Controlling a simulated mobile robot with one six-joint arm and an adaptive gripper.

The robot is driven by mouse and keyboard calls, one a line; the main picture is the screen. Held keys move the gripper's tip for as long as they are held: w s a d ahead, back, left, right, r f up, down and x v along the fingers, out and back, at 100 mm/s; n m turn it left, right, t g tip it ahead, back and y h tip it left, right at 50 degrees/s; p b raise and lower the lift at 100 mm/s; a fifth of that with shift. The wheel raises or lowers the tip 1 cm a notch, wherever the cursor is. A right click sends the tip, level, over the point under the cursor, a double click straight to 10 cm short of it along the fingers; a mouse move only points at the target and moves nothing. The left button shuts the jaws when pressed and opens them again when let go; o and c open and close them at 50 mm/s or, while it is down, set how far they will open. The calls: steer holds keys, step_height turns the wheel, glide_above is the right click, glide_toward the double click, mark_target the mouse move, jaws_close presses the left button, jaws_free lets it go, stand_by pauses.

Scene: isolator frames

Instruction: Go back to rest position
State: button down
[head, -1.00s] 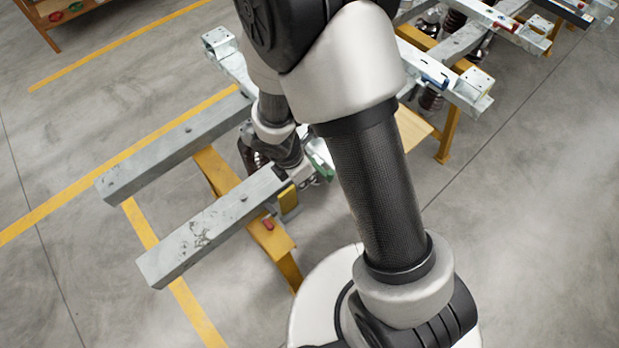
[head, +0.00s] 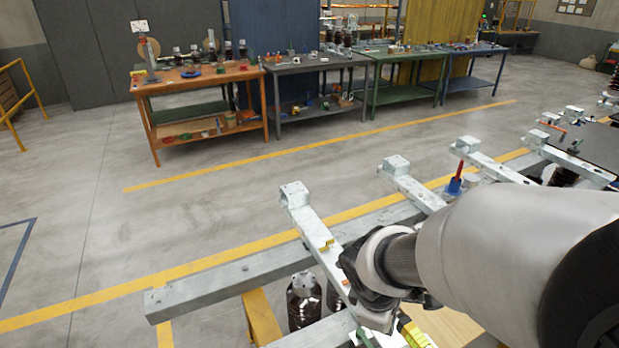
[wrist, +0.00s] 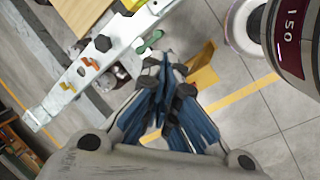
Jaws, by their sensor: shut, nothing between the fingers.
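My gripper (wrist: 165,72) shows in the wrist view with its blue-sided fingers together and nothing between them. It is beside a galvanised steel arm (wrist: 118,42) of the isolator frame, apart from it as far as I can see. In the head view my arm reaches in from the right over the frame's grey beam (head: 220,280), and the fingers are hidden or too unclear to make out there.
In the head view, dark isolators (head: 303,305) hang under the frame. Workbenches (head: 205,78) line the back. The floor at left (head: 90,210) is clear.

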steer(key=s+r+m+t+y, duration=0.2)
steer(key=s+r+m, duration=1)
steer(key=r, duration=0.1)
steer(key=shift+s+d+m, duration=0.15)
steer(key=shift+s+m, duration=0.15)
steer(key=shift+m, duration=0.1)
